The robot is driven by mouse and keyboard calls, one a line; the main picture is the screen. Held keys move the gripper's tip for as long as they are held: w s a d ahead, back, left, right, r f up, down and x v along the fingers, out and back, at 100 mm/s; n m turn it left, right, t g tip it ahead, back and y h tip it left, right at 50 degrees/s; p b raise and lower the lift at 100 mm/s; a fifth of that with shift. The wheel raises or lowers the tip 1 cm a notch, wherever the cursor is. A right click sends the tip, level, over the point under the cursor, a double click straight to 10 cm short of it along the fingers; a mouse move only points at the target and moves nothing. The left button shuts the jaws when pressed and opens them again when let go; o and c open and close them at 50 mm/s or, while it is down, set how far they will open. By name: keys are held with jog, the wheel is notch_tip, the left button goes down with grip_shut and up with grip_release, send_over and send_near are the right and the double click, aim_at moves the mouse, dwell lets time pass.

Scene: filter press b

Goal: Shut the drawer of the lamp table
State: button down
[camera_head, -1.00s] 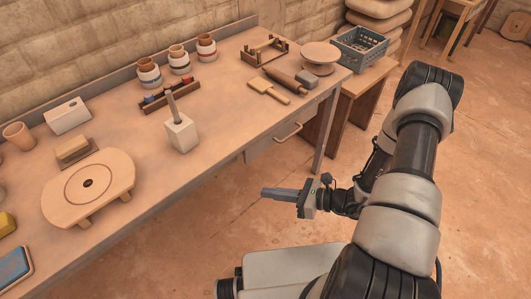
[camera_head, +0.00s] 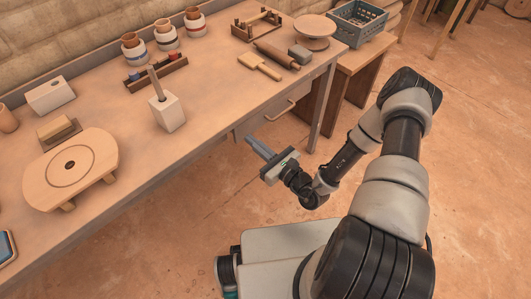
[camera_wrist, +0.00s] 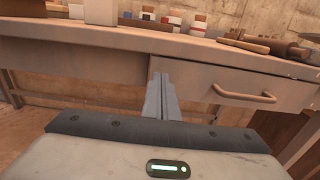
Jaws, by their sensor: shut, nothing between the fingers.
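The long wooden table (camera_head: 205,139) has one drawer (camera_head: 250,125) under its top near the right end. The drawer front also shows in the wrist view (camera_wrist: 200,83), with a bar handle (camera_wrist: 245,96), seen in the head view too (camera_head: 281,110). I cannot tell how far the drawer stands out. No lamp is seen. My gripper (camera_head: 250,140) is shut and empty, in front of the table and just below the drawer's left part in the head view. In the wrist view its fingers (camera_wrist: 158,78) overlap the drawer's left edge; I cannot tell whether they touch.
A mallet-like block (camera_head: 166,112), jars (camera_head: 166,38), a rolling pin (camera_head: 272,54) and a round wheel board (camera_head: 70,168) stand on the table. A blue crate (camera_head: 357,22) sits on a lower table at right. The floor in front is clear.

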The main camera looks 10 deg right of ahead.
aim_at(240, 129)
jog(key=shift+x, duration=1.7)
jog(key=x, duration=0.4)
jog(key=shift+w+r, duration=0.15)
jog(key=shift+w, duration=0.05)
